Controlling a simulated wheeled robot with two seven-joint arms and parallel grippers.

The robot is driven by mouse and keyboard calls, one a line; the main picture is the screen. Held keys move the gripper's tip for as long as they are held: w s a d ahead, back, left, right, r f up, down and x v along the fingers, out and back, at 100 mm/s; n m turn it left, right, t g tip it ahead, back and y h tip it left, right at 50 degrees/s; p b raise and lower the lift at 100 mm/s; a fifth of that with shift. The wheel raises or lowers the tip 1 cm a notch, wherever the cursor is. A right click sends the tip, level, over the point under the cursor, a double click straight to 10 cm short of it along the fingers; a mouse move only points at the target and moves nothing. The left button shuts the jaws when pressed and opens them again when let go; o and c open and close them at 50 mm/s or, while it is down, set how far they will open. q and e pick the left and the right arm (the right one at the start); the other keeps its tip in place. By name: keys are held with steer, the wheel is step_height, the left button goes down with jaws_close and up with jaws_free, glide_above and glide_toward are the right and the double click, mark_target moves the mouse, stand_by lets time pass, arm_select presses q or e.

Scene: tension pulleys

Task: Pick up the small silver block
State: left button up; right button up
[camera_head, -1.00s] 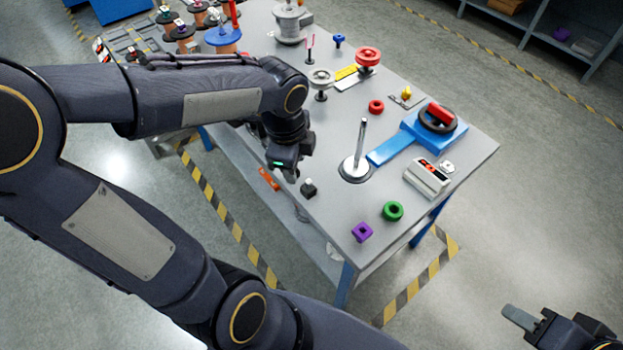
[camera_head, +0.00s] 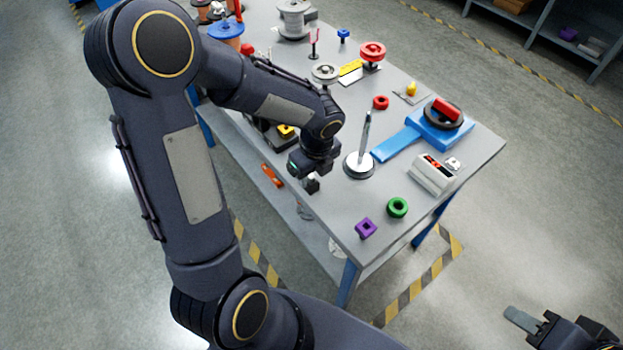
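My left gripper (camera_head: 308,171) points down at the table's near-left edge. My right gripper (camera_head: 522,319) is at the lower right, off the table over the floor; only one grey finger shows clearly.

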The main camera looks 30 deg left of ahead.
mark_target(312, 176)
arm_select(q)
steer(key=shift+c, duration=0.4)
jaws_close()
steer(key=shift+r, duration=0.45)
step_height(312, 176, up, 2)
steer(key=shift+r+p, duration=0.15)
steer(key=shift+p, duration=0.25)
steer(key=s+d+r, duration=0.7)
steer(key=s+r, duration=0.2)
steer(key=s, duration=0.3)
steer(key=shift+d+r, duration=0.15)
steer(key=shift+r, duration=0.2)
